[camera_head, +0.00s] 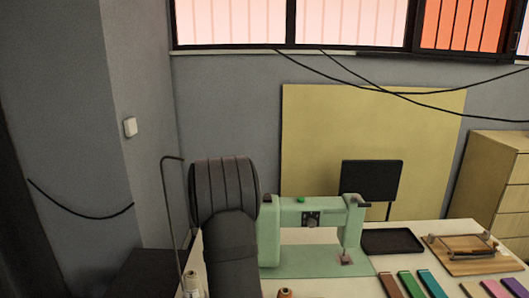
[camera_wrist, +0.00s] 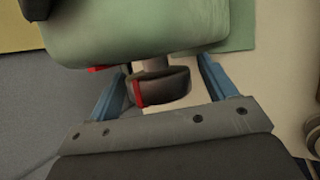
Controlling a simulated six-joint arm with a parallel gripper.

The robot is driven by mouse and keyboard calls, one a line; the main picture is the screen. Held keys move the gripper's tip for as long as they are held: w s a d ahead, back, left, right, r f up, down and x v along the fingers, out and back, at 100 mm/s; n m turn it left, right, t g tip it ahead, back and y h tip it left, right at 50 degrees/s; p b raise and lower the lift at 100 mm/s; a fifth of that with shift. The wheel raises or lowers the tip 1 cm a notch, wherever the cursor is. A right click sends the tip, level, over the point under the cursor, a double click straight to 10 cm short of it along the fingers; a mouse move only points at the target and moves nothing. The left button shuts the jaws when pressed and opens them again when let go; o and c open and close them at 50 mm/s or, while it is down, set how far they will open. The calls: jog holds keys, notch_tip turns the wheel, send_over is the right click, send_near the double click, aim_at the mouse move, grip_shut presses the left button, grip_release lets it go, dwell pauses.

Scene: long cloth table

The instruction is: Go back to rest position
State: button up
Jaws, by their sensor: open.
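My gripper (camera_wrist: 162,68) shows in the wrist view with its two blue fingers wide apart. A dark round knob (camera_wrist: 165,88) with a red mark lies between the fingers in the picture, with a visible gap on each side. The knob sits on a short shaft at the end of a pale green body (camera_wrist: 130,28), which looks like the sewing machine. The head view shows the pale green sewing machine (camera_head: 300,214) on the table. My dark arm stands in front of its left end there and hides the knob and my gripper.
The table (camera_head: 345,289) carries a black tray (camera_head: 392,242), a wooden board (camera_head: 470,262) and several coloured strips (camera_head: 411,284) at the right. Thread spools (camera_head: 193,283) stand near the front left. A thin bent rod (camera_head: 169,200) rises left of my arm. A dark screen (camera_head: 371,180) stands behind.

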jog(key=v, duration=0.7)
jog(key=x, duration=0.7)
jog(key=shift+w+d+f, duration=0.1)
jog(key=shift+f, duration=0.1)
jog(key=shift+r+t, duration=0.2)
jog(key=shift+t, duration=0.3)
jog(key=shift+m+t, duration=0.5)
jog(key=shift+t, duration=0.7)
jog(key=shift+t, duration=0.8)
jog(key=shift+m+t+h, duration=0.4)
jog(key=shift+t+h, duration=0.1)
jog(key=shift+t, duration=0.5)
jog(key=shift+m+t+h, duration=0.5)
jog(key=shift+m+t, duration=0.2)
jog(key=shift+t, duration=1.1)
jog(key=v, duration=1.1)
